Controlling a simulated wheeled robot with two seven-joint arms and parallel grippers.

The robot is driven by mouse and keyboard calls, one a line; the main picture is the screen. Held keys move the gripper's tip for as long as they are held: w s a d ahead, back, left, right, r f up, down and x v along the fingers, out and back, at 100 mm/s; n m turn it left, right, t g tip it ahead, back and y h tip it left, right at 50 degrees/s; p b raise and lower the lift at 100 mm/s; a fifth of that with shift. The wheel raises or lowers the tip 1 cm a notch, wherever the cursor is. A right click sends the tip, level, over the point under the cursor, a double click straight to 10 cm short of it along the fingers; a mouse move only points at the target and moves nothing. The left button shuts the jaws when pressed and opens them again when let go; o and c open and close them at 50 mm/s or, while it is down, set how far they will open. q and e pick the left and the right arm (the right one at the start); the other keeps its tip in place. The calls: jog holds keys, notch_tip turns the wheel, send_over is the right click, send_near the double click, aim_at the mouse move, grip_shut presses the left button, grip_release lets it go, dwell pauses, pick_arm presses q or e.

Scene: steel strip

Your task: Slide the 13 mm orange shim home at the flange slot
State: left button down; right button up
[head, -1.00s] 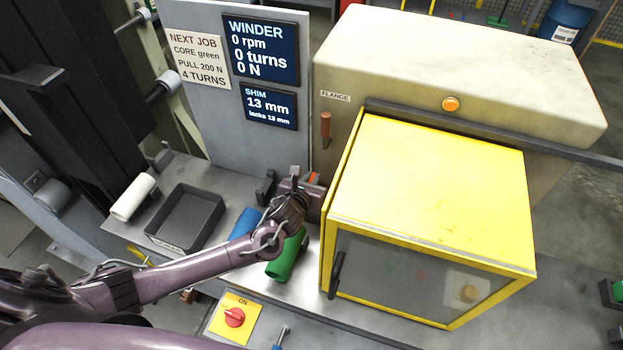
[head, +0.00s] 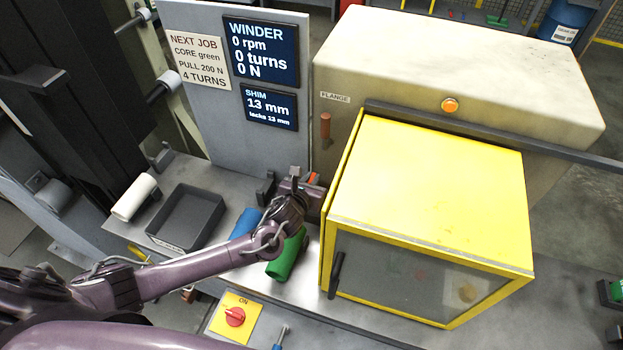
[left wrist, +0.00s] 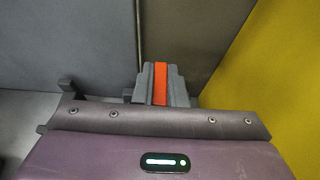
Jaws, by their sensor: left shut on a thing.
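The orange shim (left wrist: 160,85) stands between the grey fingers of my left gripper (left wrist: 161,98) in the left wrist view. My left gripper is shut on it. In the head view a small bit of the orange shim (head: 313,178) shows at my left gripper (head: 306,182), just left of the yellow guard and below the FLANGE label (head: 335,97). The flange slot itself is hidden, so I cannot tell how far the shim sits in it. My right gripper is not in view.
The yellow guard box (head: 430,190) stands close on the right. A green core (head: 287,256) and a blue core (head: 245,222) lie under my left arm. A dark tray (head: 186,217) and a white roll (head: 134,197) are farther left. The shim screen (head: 269,106) reads 13 mm, lacks 13 mm.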

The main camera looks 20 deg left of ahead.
pick_arm(q)
jog(key=shift+f+b, duration=1.35)
jog(key=shift+f, duration=0.5)
jog(key=c, duration=1.4)
grip_release()
jog(key=shift+b+v, duration=0.45)
jog(key=shift+v, duration=3.45)
